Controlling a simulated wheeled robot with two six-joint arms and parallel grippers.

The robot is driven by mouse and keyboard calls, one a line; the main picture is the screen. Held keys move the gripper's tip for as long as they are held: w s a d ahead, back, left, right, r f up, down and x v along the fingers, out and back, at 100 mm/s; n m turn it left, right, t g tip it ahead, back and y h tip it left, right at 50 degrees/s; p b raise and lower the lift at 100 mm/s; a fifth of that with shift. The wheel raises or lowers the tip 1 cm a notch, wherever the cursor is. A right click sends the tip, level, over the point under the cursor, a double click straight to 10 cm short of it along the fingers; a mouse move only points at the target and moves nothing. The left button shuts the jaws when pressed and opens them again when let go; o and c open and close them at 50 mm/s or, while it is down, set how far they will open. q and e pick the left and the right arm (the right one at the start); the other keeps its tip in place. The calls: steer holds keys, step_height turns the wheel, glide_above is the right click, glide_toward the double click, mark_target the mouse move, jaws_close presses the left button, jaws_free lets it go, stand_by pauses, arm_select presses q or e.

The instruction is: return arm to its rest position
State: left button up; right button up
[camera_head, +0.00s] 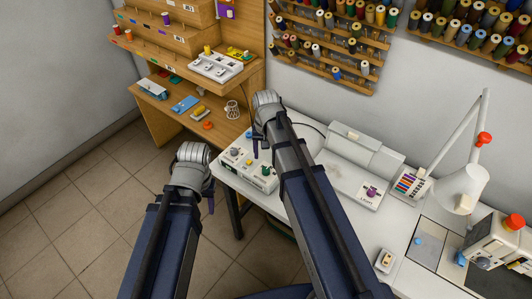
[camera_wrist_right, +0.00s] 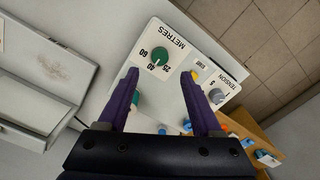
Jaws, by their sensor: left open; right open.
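My right arm reaches forward over the white table in the head view, with its gripper (camera_head: 255,143) mostly hidden behind the wrist. In the right wrist view the purple fingers of this gripper (camera_wrist_right: 159,76) are spread apart with nothing held between them. They hang over a white control box (camera_wrist_right: 178,48) with METRES and TENSION dials; this box (camera_head: 236,160) also shows in the head view, beside the right arm. My left arm is at lower left over the tiled floor. Only part of its gripper (camera_head: 211,197) shows there, and nothing is seen held in it.
The white table (camera_head: 330,220) carries a grey-white lidded unit (camera_head: 365,153), a lamp (camera_head: 462,186) and a machine (camera_head: 498,245) at right. A wooden shelf unit (camera_head: 180,55) stands at upper left. Spool racks (camera_head: 335,50) hang on the wall. The floor (camera_head: 75,215) at left is clear.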

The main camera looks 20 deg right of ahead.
stand_by(0.3)
steer(key=s+a+n+h, duration=0.1)
steer(key=s+a+n, duration=0.7)
steer(key=s+a, duration=0.3)
steer(key=s, duration=0.3)
steer(key=shift+s, duration=0.25)
stand_by(1.9)
